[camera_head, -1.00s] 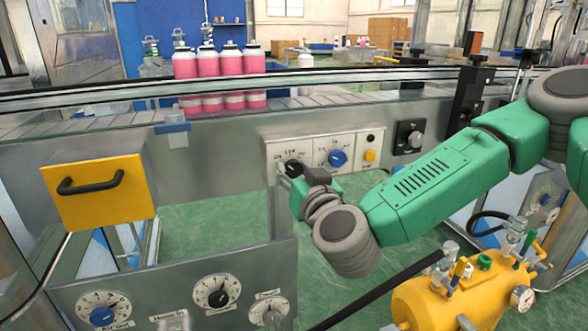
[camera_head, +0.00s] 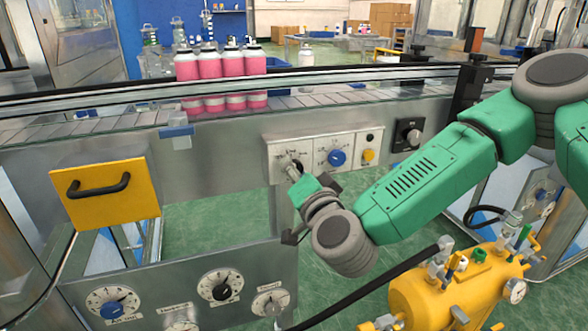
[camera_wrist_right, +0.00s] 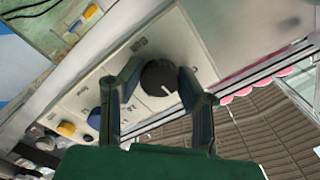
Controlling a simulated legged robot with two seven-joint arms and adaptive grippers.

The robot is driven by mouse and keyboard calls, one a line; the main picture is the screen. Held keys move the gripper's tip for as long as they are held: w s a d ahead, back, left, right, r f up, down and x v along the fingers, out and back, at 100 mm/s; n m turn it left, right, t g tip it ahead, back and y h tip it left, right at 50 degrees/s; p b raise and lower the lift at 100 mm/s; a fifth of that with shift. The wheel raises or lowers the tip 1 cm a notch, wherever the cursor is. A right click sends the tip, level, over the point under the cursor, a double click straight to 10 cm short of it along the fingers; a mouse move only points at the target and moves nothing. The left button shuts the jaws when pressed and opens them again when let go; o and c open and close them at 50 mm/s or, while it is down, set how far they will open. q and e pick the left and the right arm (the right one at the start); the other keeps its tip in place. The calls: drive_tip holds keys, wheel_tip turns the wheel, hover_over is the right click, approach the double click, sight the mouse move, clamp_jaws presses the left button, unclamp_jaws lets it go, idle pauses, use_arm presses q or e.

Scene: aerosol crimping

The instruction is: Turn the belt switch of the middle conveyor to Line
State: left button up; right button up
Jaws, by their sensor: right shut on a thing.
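A pale control panel (camera_head: 308,153) on the conveyor's side carries a black rotary switch knob (camera_head: 296,166) at its left. My right gripper (camera_head: 292,172) reaches this knob and partly hides it. In the right wrist view the black knob (camera_wrist_right: 159,77) sits between the two fingers of my right gripper (camera_wrist_right: 161,80), which is shut on it. A white pointer mark on the knob faces the lower part of that picture. The labels around the knob are too small to read surely. My left gripper is not in view.
A blue knob (camera_head: 337,158) and a yellow button (camera_head: 368,155) sit right of the black knob. Pink bottles (camera_head: 221,66) stand on the belt. A yellow drawer front (camera_head: 104,193) is at left, and a yellow tank (camera_head: 455,293) stands below my right arm.

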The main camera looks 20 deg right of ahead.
drive_tip(key=shift+d+f+m, duration=0.1)
drive_tip(key=shift+m, duration=0.2)
drive_tip(key=o, duration=1.2)
drive_tip(key=shift+c, duration=0.2)
drive_tip(key=s, duration=0.7)
drive_tip(key=shift+s+d, duration=0.2)
drive_tip(key=shift+s, duration=0.05)
drive_tip(key=shift+f, duration=0.15)
